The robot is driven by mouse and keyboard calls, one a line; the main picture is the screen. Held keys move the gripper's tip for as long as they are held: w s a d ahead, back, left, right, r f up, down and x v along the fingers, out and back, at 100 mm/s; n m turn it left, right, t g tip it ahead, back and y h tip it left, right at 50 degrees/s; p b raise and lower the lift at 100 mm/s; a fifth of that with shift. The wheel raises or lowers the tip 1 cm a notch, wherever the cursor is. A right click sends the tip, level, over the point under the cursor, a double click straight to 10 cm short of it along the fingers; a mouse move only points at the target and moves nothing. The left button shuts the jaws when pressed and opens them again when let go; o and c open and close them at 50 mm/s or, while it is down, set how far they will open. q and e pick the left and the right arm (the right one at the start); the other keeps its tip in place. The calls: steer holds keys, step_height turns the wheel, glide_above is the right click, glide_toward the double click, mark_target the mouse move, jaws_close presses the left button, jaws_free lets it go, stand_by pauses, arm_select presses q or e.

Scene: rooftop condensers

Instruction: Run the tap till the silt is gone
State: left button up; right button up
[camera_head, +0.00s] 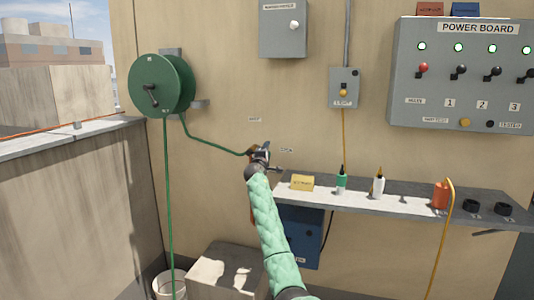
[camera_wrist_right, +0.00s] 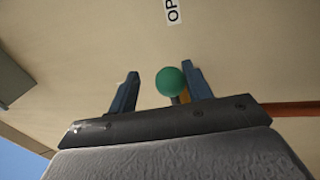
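The tap's green round knob (camera_wrist_right: 170,81) shows in the right wrist view, between my right gripper's fingers and closer to the right-hand one. My right gripper (camera_head: 264,156) is open at the wall; I cannot tell whether a finger touches the knob. In the head view, the gripper covers most of the tap. A green hose (camera_head: 215,143) runs from the reel (camera_head: 160,84) to the tap. Another length hangs from the reel down to a white bucket (camera_head: 162,284). The water and any silt cannot be made out. My left gripper is not in view.
A grey shelf (camera_head: 410,204) right of my arm holds a yellow block (camera_head: 302,182), small bottles and an orange canister (camera_head: 440,195). A power board (camera_head: 462,75) hangs above. A box (camera_head: 222,272) stands below my arm. A parapet (camera_head: 75,190) bounds the left.

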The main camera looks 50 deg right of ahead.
steer(key=v, duration=0.7)
steer(key=shift+s+a, duration=0.2)
steer(key=shift+a, duration=0.1)
steer(key=shift+f, duration=0.15)
steer(key=shift+c, duration=0.2)
